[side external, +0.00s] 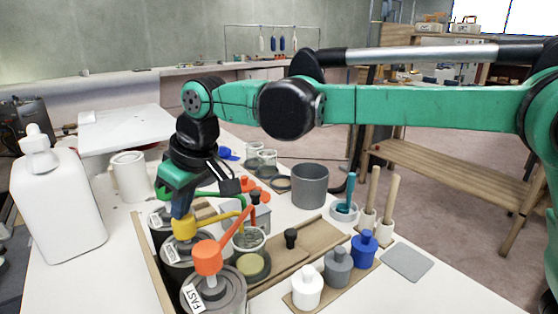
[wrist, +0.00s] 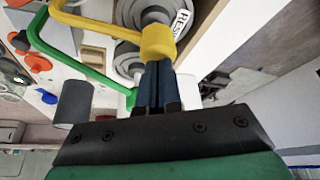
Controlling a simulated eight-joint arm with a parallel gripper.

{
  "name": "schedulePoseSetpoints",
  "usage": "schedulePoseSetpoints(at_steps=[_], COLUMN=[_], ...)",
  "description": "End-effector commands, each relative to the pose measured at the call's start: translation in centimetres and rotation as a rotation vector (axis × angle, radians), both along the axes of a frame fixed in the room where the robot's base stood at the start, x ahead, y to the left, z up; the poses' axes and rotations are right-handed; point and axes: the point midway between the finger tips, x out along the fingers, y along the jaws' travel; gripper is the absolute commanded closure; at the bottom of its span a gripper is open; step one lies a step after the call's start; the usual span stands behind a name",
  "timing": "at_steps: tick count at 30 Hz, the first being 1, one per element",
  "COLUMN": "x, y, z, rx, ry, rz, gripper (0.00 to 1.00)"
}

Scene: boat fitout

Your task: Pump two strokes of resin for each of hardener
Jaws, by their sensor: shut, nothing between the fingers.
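Several cans with pumps stand in a row in the side view. The front can (side external: 228,291), labelled FAST, has an orange pump (side external: 208,256). The middle can carries a yellow pump (side external: 186,229), and the back one a green pump (side external: 172,193). In the wrist view the yellow pump (wrist: 158,42) sits on a can with a partly hidden label starting "RES" (wrist: 182,20). My gripper (side external: 182,214) is shut and empty, fingers pointing down at the yellow pump's head, seemingly touching it. The fingers also show in the wrist view (wrist: 154,64). A clear cup (side external: 249,240) stands near the spout ends.
A large white jug (side external: 58,205) and a white pitcher (side external: 129,178) stand left. A grey container (side external: 310,186) stands behind the cup. Small white, grey and blue bottles (side external: 308,289) line the front right. Brushes or sticks (side external: 390,197) stand beyond. A grey pad (side external: 407,263) lies right.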

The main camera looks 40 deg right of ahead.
Motion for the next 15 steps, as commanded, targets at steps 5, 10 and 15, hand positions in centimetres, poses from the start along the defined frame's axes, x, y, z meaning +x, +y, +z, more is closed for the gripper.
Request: schedulePoseSetpoints(at_steps=[5, 10, 15], x=[-0.01, -0.03, -0.02], y=[-0.01, -0.02, -0.01], z=[-0.68, -0.83, -0.62], rx=[0.0, 0.0, 0.0], ry=[0.001, 0.001, 0.001], rz=[0.0, 0.0, 0.0], gripper=[1.0, 1.0, 1.0])
